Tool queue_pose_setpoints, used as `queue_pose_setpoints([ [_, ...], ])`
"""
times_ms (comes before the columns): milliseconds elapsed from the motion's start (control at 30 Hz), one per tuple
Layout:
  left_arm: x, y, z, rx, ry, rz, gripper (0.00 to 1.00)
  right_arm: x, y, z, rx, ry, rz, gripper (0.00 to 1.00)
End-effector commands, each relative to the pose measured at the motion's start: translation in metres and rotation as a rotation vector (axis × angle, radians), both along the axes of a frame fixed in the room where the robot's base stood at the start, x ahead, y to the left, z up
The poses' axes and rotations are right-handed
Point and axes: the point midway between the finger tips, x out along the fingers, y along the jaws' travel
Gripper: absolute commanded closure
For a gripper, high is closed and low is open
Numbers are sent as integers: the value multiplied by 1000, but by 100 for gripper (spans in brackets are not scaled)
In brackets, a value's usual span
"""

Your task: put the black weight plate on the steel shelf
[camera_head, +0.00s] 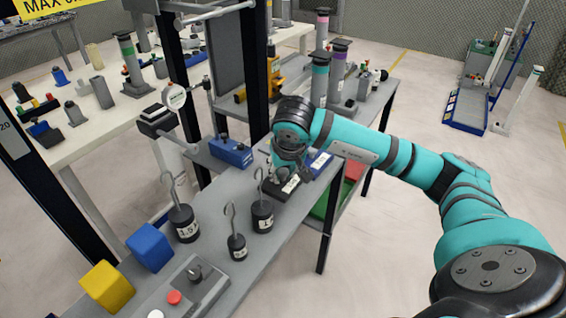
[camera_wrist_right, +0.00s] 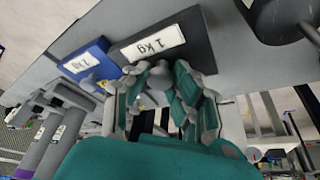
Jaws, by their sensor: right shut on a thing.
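The black weight plate (camera_head: 280,190) is a flat dark block with a white label. It is at the right edge of the grey bench top (camera_head: 262,252), partly under my right gripper (camera_head: 284,172). In the right wrist view the plate (camera_wrist_right: 196,36) reads "1 kg", and my right gripper (camera_wrist_right: 158,78) is shut on it at its near side. I cannot tell whether the plate touches the bench. Which surface is the steel shelf is unclear; a lower level (camera_head: 338,212) shows under the bench. My left gripper is not in view.
A blue "2 kg" plate (camera_head: 319,164) lies just beyond the black one. Hooked weights (camera_head: 262,217) stand nearer, with blue (camera_head: 150,247) and yellow (camera_head: 107,287) blocks at the near end. Dark posts (camera_head: 180,80) rise behind the bench.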

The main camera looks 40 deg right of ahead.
Motion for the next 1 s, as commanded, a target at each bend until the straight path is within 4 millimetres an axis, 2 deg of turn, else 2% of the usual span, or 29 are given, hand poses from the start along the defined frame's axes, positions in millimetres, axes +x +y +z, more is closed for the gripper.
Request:
queue_pose_setpoints([
  [100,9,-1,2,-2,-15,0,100,0,0,-10,0,-1,0,100],
  [300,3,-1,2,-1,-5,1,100,0,0,-32,0,-3,-1,100],
  [667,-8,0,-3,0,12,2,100,1,0,-36,-1,-6,-1,100],
  [700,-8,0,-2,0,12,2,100,0,0,-38,-1,1,1,74],
  [867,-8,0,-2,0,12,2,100,0,0,-38,-1,1,1,53],
  [1000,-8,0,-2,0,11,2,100,-1,0,-37,-1,1,1,53],
])
